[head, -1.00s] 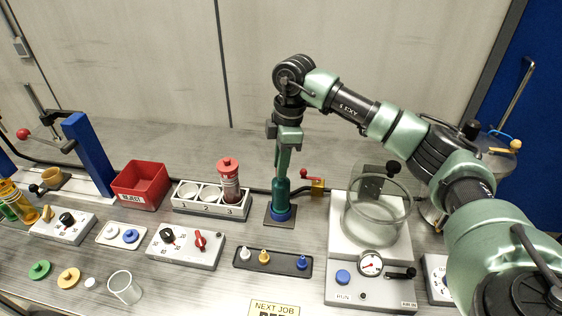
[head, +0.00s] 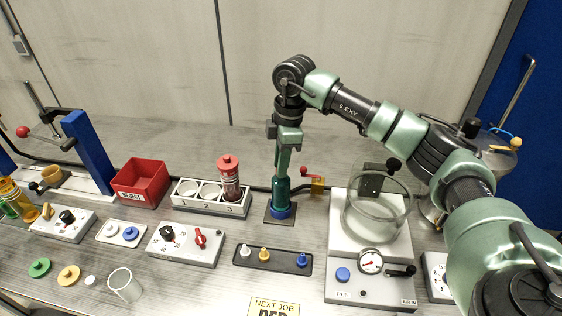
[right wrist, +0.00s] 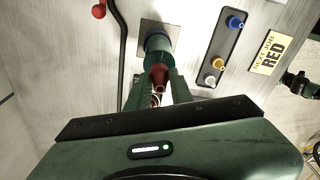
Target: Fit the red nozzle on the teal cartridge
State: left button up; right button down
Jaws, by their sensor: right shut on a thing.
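The teal cartridge (head: 281,189) stands upright in a blue collar on a dark square plate. It also shows in the right wrist view (right wrist: 158,47). My right gripper (head: 284,166) points down over the cartridge's top. In the right wrist view its fingers (right wrist: 157,88) are shut on the red nozzle (right wrist: 160,76). The nozzle is in line with the cartridge's top end and looks against it; whether it is fully seated cannot be told. In the head view the gripper hides the nozzle. My left gripper is out of view.
A dark tray (head: 283,268) with white, yellow and blue nozzles lies in front. A rack (head: 188,204) holding a red-capped cartridge (head: 230,180) and a red reject bin (head: 143,186) are to the left. A glass-chamber machine (head: 347,237) stands close right. A sign (right wrist: 271,54) reads RED.

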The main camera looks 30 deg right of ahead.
jog(key=shift+f, duration=0.3)
dwell(0.5)
jog(key=c, duration=0.7)
grip_release()
jog(key=shift+r, duration=0.1)
jog(key=shift+r+p, duration=2.7)
jog(key=shift+r, duration=0.8)
jog(key=shift+f, duration=0.1)
